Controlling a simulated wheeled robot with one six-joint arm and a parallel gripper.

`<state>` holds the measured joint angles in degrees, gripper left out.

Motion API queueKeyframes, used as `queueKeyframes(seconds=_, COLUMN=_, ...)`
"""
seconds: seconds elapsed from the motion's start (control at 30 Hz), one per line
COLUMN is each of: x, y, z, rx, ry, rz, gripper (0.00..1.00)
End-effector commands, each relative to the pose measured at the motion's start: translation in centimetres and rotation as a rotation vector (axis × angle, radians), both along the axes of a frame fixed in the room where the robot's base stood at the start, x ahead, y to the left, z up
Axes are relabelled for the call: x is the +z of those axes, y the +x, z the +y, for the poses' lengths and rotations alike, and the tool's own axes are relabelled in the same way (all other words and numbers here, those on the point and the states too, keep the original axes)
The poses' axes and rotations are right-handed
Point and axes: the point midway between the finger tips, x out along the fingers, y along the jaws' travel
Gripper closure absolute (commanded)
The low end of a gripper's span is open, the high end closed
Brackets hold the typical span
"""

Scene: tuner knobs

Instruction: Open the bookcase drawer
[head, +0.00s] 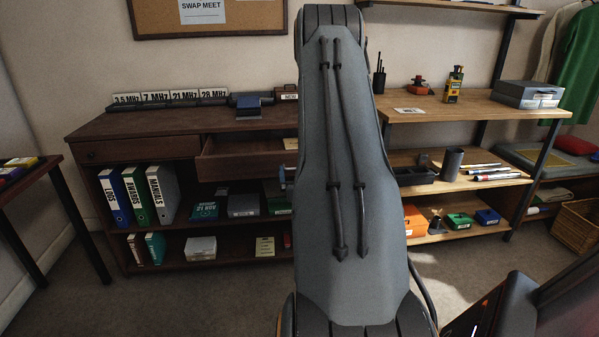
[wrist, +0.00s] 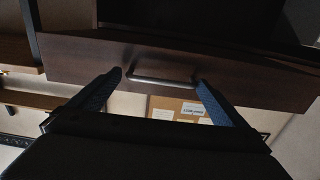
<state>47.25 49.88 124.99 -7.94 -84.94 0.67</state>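The dark wooden bookcase (head: 120,125) stands against the back wall at left. Its right drawer (head: 235,168) is pulled out, with the interior showing above its front. The left drawer (head: 140,150) is flush and shut. In the wrist view, the drawer front (wrist: 250,78) crosses the picture, with a metal bar handle (wrist: 160,79) at its middle. My gripper (wrist: 159,77) is open, its blue fingertips at either end of the handle. Whether they touch it I cannot tell. In the head view my arm hides most of the gripper and the drawer's right end.
Binders (head: 140,195) and small boxes fill the bookcase shelves. A wooden shelf unit (head: 475,106) with tools stands at right. A dark side table (head: 40,172) is at the left edge. The carpet (head: 190,300) before the bookcase is clear.

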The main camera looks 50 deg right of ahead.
Motion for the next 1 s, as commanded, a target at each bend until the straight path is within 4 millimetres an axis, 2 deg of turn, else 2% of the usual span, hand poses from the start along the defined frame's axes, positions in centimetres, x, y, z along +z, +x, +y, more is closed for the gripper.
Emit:
queueKeyframes(seconds=0.33, x=0.0, y=-0.4, z=0.6, rx=0.002, ry=0.001, rz=0.0, gripper=0.0)
queueKeyframes(seconds=0.73, x=-0.1, y=-5.1, z=4.3, rx=0.002, ry=0.002, rz=0.002, gripper=0.0)
queueKeyframes(seconds=1.0, x=0.0, y=-6.1, z=5.0, rx=0.0, ry=0.001, rz=0.001, gripper=0.0)
